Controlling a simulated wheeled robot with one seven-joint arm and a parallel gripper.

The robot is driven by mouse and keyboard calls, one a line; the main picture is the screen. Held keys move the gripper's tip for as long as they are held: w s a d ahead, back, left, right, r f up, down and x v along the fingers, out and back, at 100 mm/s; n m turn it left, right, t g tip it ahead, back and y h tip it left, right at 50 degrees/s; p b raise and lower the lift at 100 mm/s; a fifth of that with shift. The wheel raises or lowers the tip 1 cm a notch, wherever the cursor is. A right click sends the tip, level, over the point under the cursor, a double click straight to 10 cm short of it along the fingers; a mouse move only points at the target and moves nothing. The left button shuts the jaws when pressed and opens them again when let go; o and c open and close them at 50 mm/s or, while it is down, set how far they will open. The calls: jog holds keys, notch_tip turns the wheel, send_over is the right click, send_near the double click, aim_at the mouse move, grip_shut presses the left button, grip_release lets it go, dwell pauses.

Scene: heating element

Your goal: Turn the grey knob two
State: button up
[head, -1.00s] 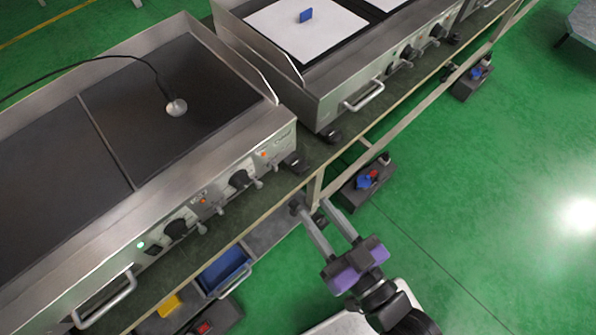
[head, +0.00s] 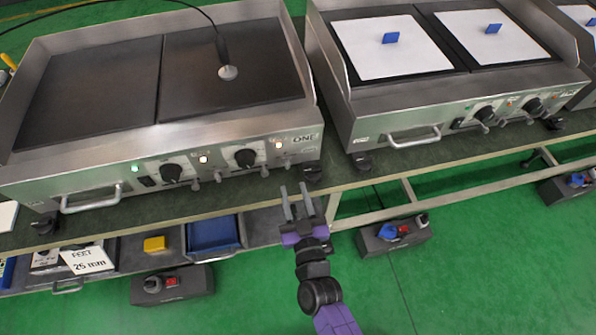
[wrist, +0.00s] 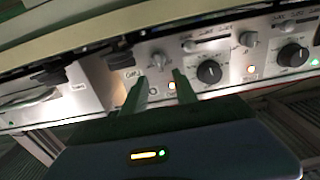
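The griddle (head: 150,141) labelled ONE has black knobs (head: 245,158) and small grey knobs (head: 264,171) along its front panel. In the wrist view a grey knob (wrist: 159,60) shows just past my fingertips, beside a black knob (wrist: 209,72). Another grey knob (wrist: 248,38) is farther right there. Which grey knob is number two I cannot tell. My gripper (head: 294,189) is open and empty, in front of and below the right end of the panel. In the wrist view its two fingers (wrist: 160,75) stand apart, with no visible contact with the panel.
A second griddle (head: 390,125) with white plates stands to the right on the same bench (head: 350,180). A front handle (head: 90,205) and a black foot (head: 312,172) stick out. Below are a blue bin (head: 213,235) and socket boxes (head: 395,235).

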aim_at(288, 165)
jog(key=shift+x, duration=3.65)
grip_shut()
